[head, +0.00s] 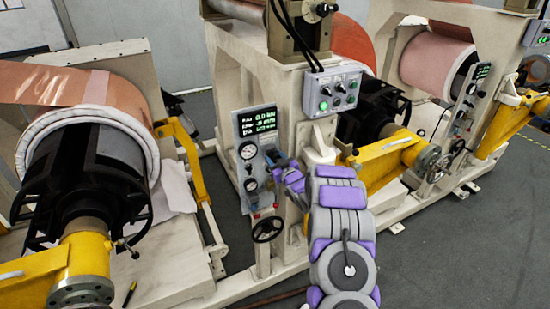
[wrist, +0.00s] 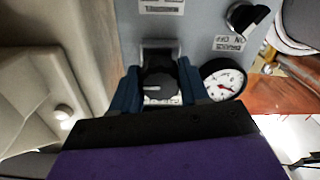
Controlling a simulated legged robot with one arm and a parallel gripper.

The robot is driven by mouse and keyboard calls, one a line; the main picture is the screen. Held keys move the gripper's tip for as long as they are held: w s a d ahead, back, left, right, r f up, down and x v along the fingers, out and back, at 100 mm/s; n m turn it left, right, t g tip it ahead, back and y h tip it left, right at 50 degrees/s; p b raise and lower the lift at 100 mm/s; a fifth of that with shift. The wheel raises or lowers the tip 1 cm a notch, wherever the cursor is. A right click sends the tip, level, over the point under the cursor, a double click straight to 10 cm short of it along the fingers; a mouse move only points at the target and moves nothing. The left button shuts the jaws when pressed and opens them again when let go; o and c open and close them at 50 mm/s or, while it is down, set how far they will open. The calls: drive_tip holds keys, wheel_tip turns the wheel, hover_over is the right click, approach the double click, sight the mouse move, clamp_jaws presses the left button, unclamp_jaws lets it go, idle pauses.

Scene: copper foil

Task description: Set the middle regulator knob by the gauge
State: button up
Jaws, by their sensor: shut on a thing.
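The regulator knob (wrist: 158,88) is dark and round with a pale pointer line, in the middle of the wrist view. My gripper (wrist: 159,72) has a blue finger on each side of it and is shut on it. The pointer line lies roughly level, toward the left. A white gauge (wrist: 222,80) with a red needle sits just right of the knob; its reading is too small to tell. In the head view my gripper (head: 278,168) is at the grey panel (head: 244,172), hiding part of it. Gauges there include an upper one (head: 248,150) and a lower one (head: 251,184).
A switch knob (wrist: 246,16) with an upside-down ON/OFF label is near the gauge. A green-lit display (head: 258,121) tops the panel, and a black handwheel (head: 267,229) is below. Copper rolls (head: 95,90) and a yellow arm (head: 390,160) flank the cream frame (head: 283,95).

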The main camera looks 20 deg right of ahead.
drive_tip(key=o, duration=1)
drive_tip(key=shift+o, duration=0.2)
drive_tip(key=s, duration=1.7)
drive_tip(key=shift+s+d+p, duration=0.15)
drive_tip(key=shift+d+p, duration=0.2)
